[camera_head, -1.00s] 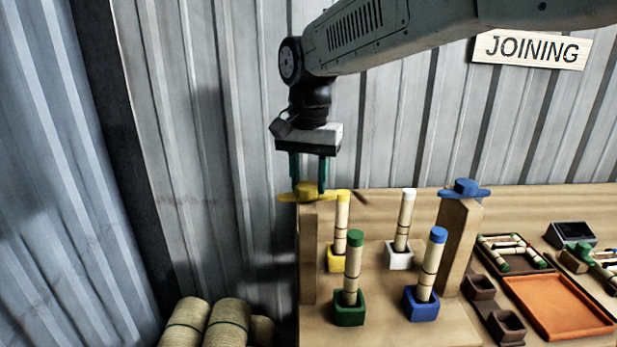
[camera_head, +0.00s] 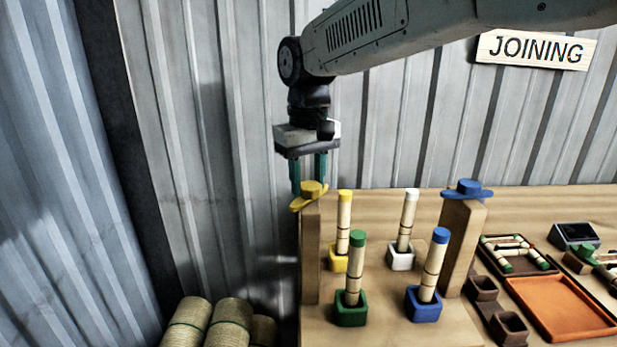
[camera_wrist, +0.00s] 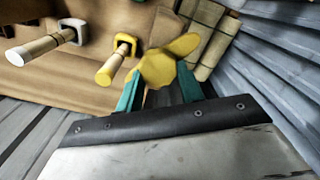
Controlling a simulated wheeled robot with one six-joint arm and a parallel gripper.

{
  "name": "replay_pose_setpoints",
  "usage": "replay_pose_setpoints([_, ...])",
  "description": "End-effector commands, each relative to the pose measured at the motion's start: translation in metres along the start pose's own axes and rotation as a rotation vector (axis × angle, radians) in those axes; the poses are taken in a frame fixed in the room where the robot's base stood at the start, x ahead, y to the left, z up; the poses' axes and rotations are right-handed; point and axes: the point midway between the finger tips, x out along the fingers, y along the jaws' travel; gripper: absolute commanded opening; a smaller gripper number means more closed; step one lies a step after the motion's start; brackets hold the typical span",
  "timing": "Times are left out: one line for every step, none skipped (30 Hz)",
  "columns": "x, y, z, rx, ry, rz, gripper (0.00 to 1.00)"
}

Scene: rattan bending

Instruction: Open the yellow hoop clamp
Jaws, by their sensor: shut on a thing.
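The yellow hoop clamp (camera_head: 312,190) sits on top of the left wooden post (camera_head: 310,245). It has a round hub with flat wings, and one wing now points toward the front left. My gripper (camera_head: 309,184) points down over it, its teal fingers at the hub. In the wrist view the clamp (camera_wrist: 158,68) lies between the fingertips of my gripper (camera_wrist: 158,84), which is shut on it. Part of the hub is hidden behind the fingers in the head view.
A blue clamp (camera_head: 467,188) tops the right post. Between the posts stand rattan sticks in yellow (camera_head: 339,262), white (camera_head: 401,258), green (camera_head: 351,310) and blue (camera_head: 423,306) holders. An orange tray (camera_head: 560,305) lies at right. Rattan bundles (camera_head: 230,322) stand at lower left.

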Motion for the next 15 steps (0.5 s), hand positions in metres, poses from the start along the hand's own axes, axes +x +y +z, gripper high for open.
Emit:
replay_pose_setpoints([-0.0007,-0.0004,-0.0001,-0.042,0.001,0.000,0.14])
replay_pose_setpoints([-0.0007,-0.0006,-0.0001,-0.070,0.001,0.000,0.14])
replay_pose_setpoints([-0.0007,-0.0009,-0.0001,-0.108,0.001,0.000,0.14])
replay_pose_setpoints([-0.0007,-0.0011,0.0000,-0.137,0.001,0.000,0.14])
replay_pose_setpoints([-0.0007,-0.0013,0.0000,-0.165,0.001,0.000,0.14])
replay_pose_setpoints([-0.0007,-0.0015,0.0000,-0.202,0.001,0.000,0.14])
replay_pose_setpoints([-0.0007,-0.0017,0.0001,-0.230,0.001,0.000,0.14])
replay_pose_setpoints([-0.0007,-0.0019,0.0001,-0.257,0.001,0.000,0.14])
replay_pose_setpoints([-0.0007,-0.0021,0.0002,-0.293,0.001,0.000,0.14])
replay_pose_setpoints([-0.0008,-0.0023,0.0003,-0.319,0.001,0.000,0.14])
replay_pose_setpoints([-0.0008,-0.0025,0.0003,-0.345,0.002,0.000,0.14])
replay_pose_setpoints([-0.0007,-0.0027,0.0004,-0.377,0.002,0.000,0.14])
replay_pose_setpoints([-0.0008,-0.0028,0.0005,-0.401,0.002,0.001,0.14])
replay_pose_setpoints([-0.0008,-0.0030,0.0006,-0.423,0.002,0.001,0.14])
replay_pose_setpoints([-0.0008,-0.0032,0.0006,-0.452,0.002,0.001,0.14])
